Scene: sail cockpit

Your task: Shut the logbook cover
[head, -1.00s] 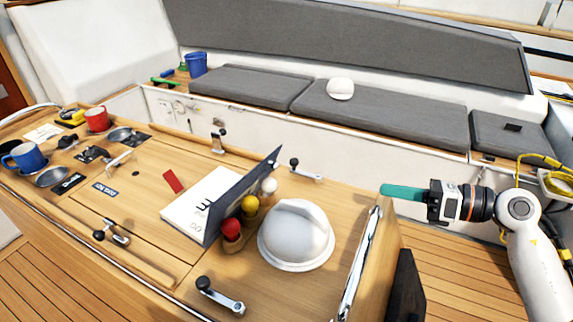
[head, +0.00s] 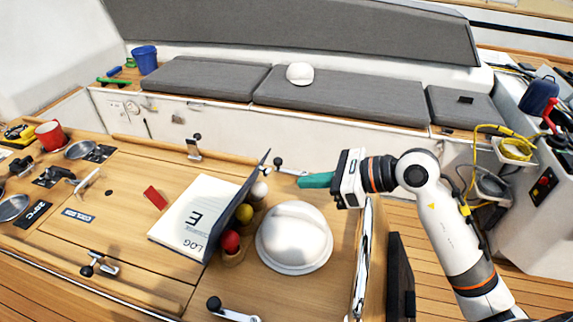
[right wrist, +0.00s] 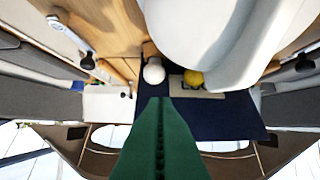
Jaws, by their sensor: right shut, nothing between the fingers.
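The logbook (head: 193,217) lies on the wooden table with its white page up. Its dark cover (head: 238,196) stands tilted up on the right side, leaning by a rack of red, yellow and white balls (head: 231,241). The cover's dark blue face also shows in the right wrist view (right wrist: 235,117). My right gripper (head: 302,181), with green fingers, is shut and empty. It is held to the right of the cover, above and behind the white dome (head: 294,236). In the right wrist view its fingers (right wrist: 160,110) point toward the cover and balls. My left gripper is not in view.
The white dome stands close to the right of the balls. Metal cleats and winch handles (head: 232,309) sit around the table edges. A red item (head: 155,197) lies left of the logbook. Grey cushions (head: 335,97) line the bench behind, with a white cap (head: 300,73).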

